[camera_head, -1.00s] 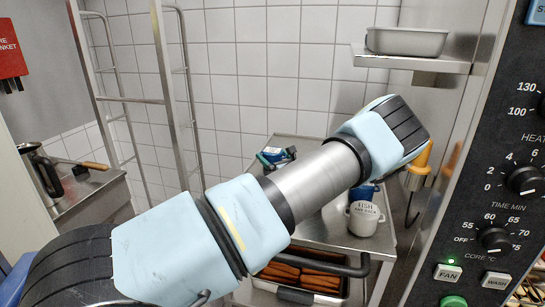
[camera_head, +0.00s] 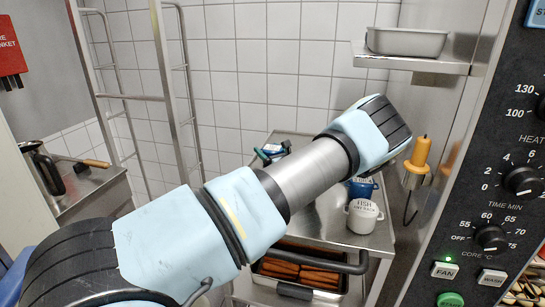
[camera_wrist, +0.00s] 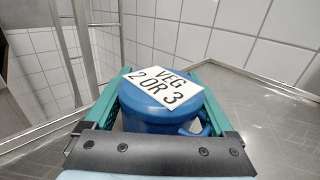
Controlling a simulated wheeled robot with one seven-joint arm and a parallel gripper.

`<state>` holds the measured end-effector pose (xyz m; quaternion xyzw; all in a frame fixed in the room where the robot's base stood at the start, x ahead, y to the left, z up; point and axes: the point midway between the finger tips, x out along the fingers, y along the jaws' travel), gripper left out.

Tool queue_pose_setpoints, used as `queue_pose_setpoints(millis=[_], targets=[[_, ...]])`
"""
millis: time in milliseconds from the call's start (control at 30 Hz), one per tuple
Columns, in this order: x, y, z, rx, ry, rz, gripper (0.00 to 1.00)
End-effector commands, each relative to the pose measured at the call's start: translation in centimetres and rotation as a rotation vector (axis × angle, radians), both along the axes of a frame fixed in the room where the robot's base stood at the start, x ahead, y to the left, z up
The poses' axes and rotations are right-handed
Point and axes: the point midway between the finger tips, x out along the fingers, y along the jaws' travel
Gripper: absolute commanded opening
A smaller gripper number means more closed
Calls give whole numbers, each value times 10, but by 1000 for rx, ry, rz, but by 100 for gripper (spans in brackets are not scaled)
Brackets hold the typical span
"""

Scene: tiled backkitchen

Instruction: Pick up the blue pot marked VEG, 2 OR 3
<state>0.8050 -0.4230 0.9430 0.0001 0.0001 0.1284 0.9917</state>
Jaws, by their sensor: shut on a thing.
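The blue pot marked VEG, 2 OR 3 (camera_wrist: 165,107) sits between the green fingers of my gripper (camera_wrist: 160,95) in the wrist view, its white label facing up. My gripper is shut on it, with a finger along each side. A small blue handle shows at its lower right. In the head view the pot (camera_head: 278,147) and green fingertips show small above my arm, at the far left of the steel counter. I cannot tell whether its base is clear of the counter.
A white FISH pot (camera_head: 362,216) and another blue pot (camera_head: 362,188) stand on the steel counter (camera_head: 318,222) at right. A tray of brown sticks (camera_head: 310,274) is below. A metal rack (camera_head: 163,80) stands left, the control panel (camera_head: 510,160) right. An orange-handled tool (camera_head: 420,151) hangs nearby.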

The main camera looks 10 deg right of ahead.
Motion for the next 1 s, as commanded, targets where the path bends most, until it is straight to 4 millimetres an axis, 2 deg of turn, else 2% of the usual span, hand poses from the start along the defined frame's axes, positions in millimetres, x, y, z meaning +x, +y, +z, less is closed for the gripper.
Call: queue_pose_setpoints(millis=[33,267,533,667,767,1000], targets=[[0,0,0,0,0,0,37],[0,0,0,0,0,0,11],[0,0,2,0,-2,0,11],[0,-1,9,-1,-3,-1,11],[0,-1,21,-2,-4,0,11],[0,-1,67,-5,-4,0,11]])
